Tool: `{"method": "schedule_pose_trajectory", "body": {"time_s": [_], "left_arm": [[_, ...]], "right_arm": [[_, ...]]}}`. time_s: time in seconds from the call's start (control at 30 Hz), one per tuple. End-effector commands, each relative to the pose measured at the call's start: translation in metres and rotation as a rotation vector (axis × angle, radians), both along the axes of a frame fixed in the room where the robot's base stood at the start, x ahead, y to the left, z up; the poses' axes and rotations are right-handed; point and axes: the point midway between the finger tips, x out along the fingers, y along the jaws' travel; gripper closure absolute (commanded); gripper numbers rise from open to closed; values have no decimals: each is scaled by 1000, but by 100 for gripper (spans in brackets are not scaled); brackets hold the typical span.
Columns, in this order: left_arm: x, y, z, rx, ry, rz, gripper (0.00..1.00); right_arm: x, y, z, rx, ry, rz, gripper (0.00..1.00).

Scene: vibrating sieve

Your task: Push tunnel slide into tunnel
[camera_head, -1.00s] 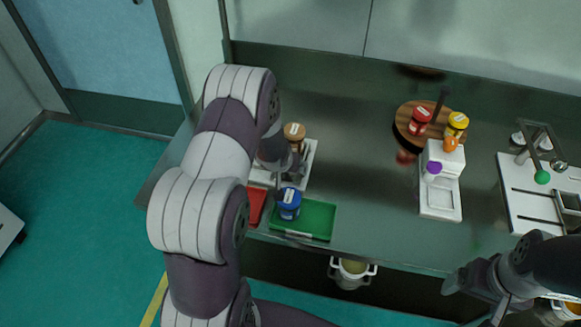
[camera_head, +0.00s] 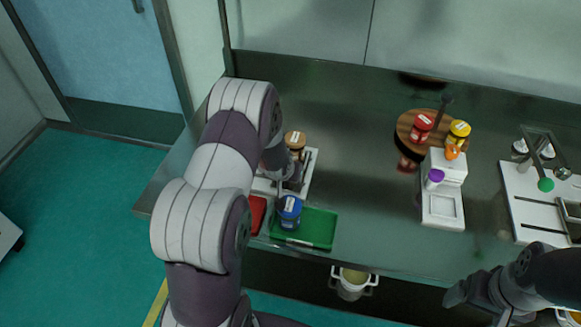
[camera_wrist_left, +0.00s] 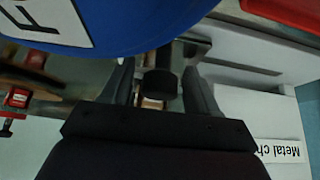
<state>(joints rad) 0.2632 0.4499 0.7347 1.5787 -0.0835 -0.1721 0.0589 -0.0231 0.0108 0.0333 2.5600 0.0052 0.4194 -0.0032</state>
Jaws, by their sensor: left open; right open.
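My left gripper (camera_wrist_left: 157,88) is open in the left wrist view, its dark fingers apart on either side of a dark round knob on a grey metal part (camera_wrist_left: 190,45). I cannot tell whether they touch it, nor clearly make out the tunnel or its slide. In the head view my left arm reaches over a white device (camera_head: 309,170) at the table's left, and the hand is largely hidden there. A blue jar (camera_head: 289,208) stands just in front; it fills the top of the left wrist view (camera_wrist_left: 130,22). My right gripper (camera_head: 456,294) is open and empty near the front edge.
A green tray (camera_head: 318,228) and a red tray (camera_head: 257,213) lie at the front left. A white dispenser (camera_head: 443,190) and a round wooden board (camera_head: 405,127) with red and yellow jars stand right of centre. The middle of the table is clear.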

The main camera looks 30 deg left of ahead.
Motion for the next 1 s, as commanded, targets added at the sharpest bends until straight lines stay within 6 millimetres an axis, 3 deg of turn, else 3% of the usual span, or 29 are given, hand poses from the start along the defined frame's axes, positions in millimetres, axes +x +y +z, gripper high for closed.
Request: {"method": "schedule_pose_trajectory", "body": {"time_s": [0.57,1.0], "left_arm": [[-7,26,1,0,1,2,40],[-12,52,3,0,1,1,40]], "right_arm": [[0,0,15,0,0,0,11],[0,0,38,0,0,0,11]]}}
